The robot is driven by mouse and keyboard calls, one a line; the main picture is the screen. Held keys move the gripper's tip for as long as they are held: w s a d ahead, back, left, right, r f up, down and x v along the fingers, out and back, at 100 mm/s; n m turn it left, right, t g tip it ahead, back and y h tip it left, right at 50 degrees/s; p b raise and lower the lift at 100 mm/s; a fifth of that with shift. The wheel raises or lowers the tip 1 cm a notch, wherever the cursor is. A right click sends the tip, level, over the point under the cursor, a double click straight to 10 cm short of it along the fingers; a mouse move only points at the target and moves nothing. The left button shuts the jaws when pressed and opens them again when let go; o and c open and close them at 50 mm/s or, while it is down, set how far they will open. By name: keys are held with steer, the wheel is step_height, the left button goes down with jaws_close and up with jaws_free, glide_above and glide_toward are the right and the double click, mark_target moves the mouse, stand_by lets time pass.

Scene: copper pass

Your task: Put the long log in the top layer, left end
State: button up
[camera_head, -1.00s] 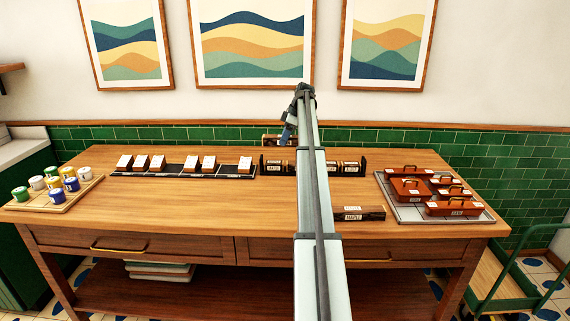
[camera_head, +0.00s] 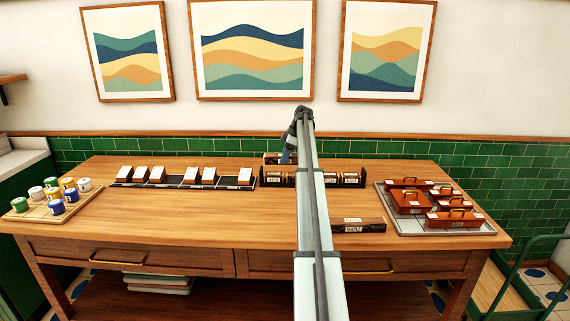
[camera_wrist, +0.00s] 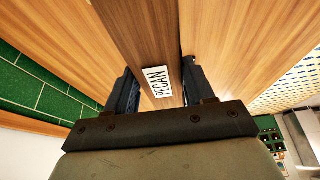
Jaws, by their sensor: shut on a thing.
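In the wrist view, a dark brown log (camera_wrist: 150,35) with a white PECAN label lies between the two fingers of my gripper (camera_wrist: 160,88), which is shut on it. In the head view, part of the held log (camera_head: 273,158) shows left of my arm, just above or behind the left end of a black rack (camera_head: 263,177). My arm hides its right part, the fingertips and the middle of the rack. Several labelled logs (camera_head: 350,178) sit in the rack. I cannot tell whether the held log touches anything there.
A MAPLE log (camera_head: 358,225) lies on the table right of my arm. A grey tray (camera_head: 405,225) with several brown handled boxes is at the right. A black strip (camera_head: 182,184) with several white-labelled blocks is left of the rack. A wooden tray (camera_head: 35,213) holds several cups.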

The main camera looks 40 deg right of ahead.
steer(key=shift+f, duration=1.6)
steer(key=shift+f, duration=0.6)
steer(key=o, duration=1.2)
steer(key=shift+r, duration=0.55)
steer(key=v, duration=1.2)
